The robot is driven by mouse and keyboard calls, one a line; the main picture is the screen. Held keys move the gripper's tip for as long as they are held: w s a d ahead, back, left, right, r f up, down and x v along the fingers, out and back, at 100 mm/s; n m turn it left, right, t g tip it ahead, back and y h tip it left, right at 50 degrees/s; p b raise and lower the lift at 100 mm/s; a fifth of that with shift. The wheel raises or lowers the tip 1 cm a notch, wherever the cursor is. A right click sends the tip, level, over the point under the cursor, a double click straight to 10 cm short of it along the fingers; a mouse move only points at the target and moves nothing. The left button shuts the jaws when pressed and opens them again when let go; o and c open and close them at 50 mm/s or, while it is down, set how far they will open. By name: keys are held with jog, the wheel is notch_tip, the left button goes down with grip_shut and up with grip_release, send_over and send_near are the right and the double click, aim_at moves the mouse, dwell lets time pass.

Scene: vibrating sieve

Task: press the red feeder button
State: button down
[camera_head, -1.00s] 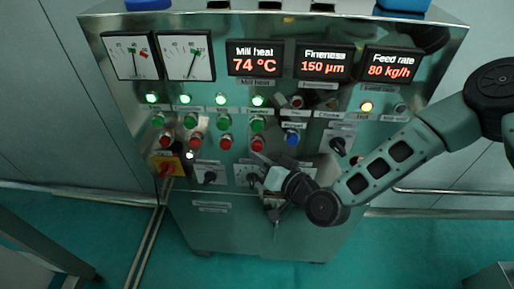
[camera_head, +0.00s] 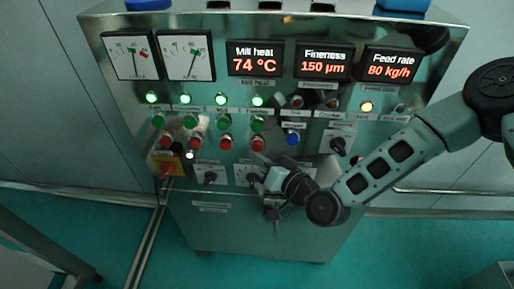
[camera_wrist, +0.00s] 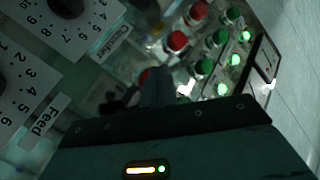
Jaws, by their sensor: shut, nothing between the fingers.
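The red feeder button (camera_head: 257,144) is the red one at the right end of the red row, below a green button (camera_head: 257,124). My gripper (camera_head: 258,166) is in front of the panel just below this red button. In the wrist view my shut fingers (camera_wrist: 156,86) point at the panel, with nothing between them. A red button (camera_wrist: 145,76) shows beside the fingertips there, partly hidden by them. I cannot tell whether the fingers touch it.
More red buttons (camera_head: 226,142) and green buttons (camera_head: 221,126) sit to the left, under lit green lamps (camera_head: 221,100). A blue button (camera_head: 293,138) is to the right. A rotary knob (camera_head: 210,177) and a red-and-yellow switch (camera_head: 167,168) are lower left.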

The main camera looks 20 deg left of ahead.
jog(key=shift+w, duration=0.1)
dwell(0.3)
jog(key=shift+w+a, duration=0.1)
jog(key=shift+w, duration=0.25)
jog(key=shift+w+a+b, duration=0.15)
jog(key=shift+w+b, duration=0.3)
jog(key=shift+w, duration=0.05)
dwell(0.9)
jog(key=shift+s, duration=0.1)
jog(key=shift+s+d, duration=0.25)
jog(key=shift+s, duration=0.55)
jog(key=shift+s+d, duration=0.2)
jog(key=shift+s, duration=0.6)
jog(key=shift+s+d, duration=0.2)
jog(key=shift+s, duration=0.65)
jog(key=shift+s+d, duration=0.2)
jog(key=shift+s, duration=0.6)
